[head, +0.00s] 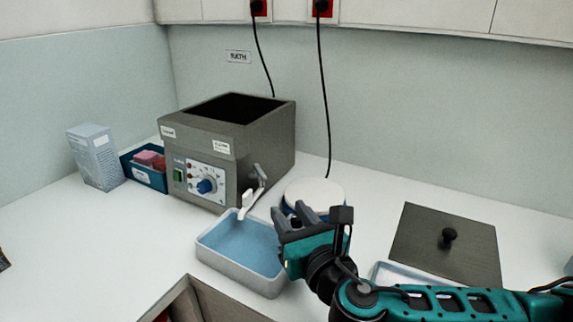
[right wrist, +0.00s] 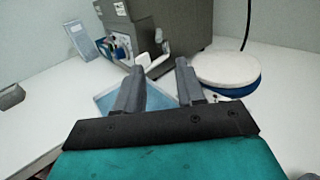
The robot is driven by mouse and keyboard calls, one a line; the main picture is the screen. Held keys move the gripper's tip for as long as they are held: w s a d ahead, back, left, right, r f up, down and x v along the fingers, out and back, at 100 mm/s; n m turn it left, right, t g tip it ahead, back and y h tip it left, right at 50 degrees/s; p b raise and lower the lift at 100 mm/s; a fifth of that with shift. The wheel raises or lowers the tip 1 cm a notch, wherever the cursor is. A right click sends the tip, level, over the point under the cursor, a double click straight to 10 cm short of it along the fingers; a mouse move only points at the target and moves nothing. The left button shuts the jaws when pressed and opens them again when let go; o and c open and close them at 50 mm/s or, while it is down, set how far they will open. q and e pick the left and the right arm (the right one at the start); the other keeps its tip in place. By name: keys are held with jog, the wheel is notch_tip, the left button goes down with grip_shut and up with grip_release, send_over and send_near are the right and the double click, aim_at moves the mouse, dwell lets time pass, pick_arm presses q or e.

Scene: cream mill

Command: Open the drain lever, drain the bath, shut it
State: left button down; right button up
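The grey metal bath (head: 240,140) stands at the back left of the counter, its top open and dark inside. The drain lever (head: 260,176) is on its right front corner, above a pale spout (head: 247,203); lever and spout also show in the right wrist view (right wrist: 144,60). A tray with a blue inside (head: 202,250) sits below the spout. My right gripper (head: 294,218) is open and empty, at the tray's right side, apart from the lever. In the right wrist view its two fingers (right wrist: 158,88) are spread, pointing toward the bath. My left gripper is not in view.
A round white-topped blue item (head: 315,192) stands behind my right gripper. A grey lid with a black knob (head: 447,245) lies at the right. A blue bin (head: 144,172) and a carton (head: 95,157) stand left of the bath. Cables hang from red sockets (head: 320,8).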

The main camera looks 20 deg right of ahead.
aim_at(265, 179)
jog(key=w, duration=0.4)
jog(key=w+a, duration=0.1)
jog(key=w, duration=0.8)
jog(key=shift+a+r, duration=0.1)
jog(key=shift+a, duration=0.25)
jog(key=shift+c, duration=0.2)
grip_shut()
